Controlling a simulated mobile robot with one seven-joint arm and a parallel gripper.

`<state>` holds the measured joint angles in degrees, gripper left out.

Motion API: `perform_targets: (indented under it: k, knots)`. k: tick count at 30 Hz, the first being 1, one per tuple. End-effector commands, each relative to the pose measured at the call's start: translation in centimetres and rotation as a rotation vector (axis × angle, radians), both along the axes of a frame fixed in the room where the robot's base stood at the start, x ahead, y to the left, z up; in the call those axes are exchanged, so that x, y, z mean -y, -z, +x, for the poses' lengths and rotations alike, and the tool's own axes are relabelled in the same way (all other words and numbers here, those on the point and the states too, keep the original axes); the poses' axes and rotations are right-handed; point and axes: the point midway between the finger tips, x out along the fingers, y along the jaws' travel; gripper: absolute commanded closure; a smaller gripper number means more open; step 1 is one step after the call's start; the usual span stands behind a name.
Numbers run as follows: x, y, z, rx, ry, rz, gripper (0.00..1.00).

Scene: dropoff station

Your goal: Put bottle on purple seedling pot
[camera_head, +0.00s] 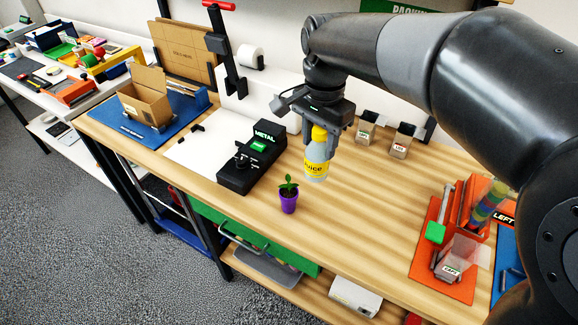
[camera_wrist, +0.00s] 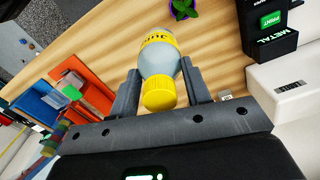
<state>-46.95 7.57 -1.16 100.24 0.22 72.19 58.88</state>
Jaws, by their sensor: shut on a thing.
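A bottle (camera_head: 317,157) with a yellow cap and a yellow label hangs upright in my gripper (camera_head: 330,134) in the head view. The gripper is shut on the bottle near its cap. The bottle (camera_wrist: 160,62) also shows between the two fingers (camera_wrist: 162,92) in the wrist view. A purple seedling pot (camera_head: 288,202) with a small green plant stands on the wooden table, to the left of the bottle and nearer the front edge. The pot's plant (camera_wrist: 184,8) shows at the top edge of the wrist view, beyond the bottle's base.
A black device labelled METAL (camera_head: 252,160) stands left of the pot. Two small labelled bins (camera_head: 402,141) are at the back. An orange station (camera_head: 440,262) is at the right. The wooden table (camera_head: 370,215) is clear between the pot and that station.

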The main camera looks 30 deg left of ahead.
Motion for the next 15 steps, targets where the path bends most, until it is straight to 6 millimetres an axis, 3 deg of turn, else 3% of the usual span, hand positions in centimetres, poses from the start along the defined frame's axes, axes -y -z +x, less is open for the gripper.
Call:
perform_targets:
  k: [6, 15]
  knots:
    - [-4.4, 2.8, -1.4, 0.000, -0.003, 0.000, 0.88]
    - [-6.0, 4.4, -1.8, 0.000, 0.000, 0.000, 0.88]
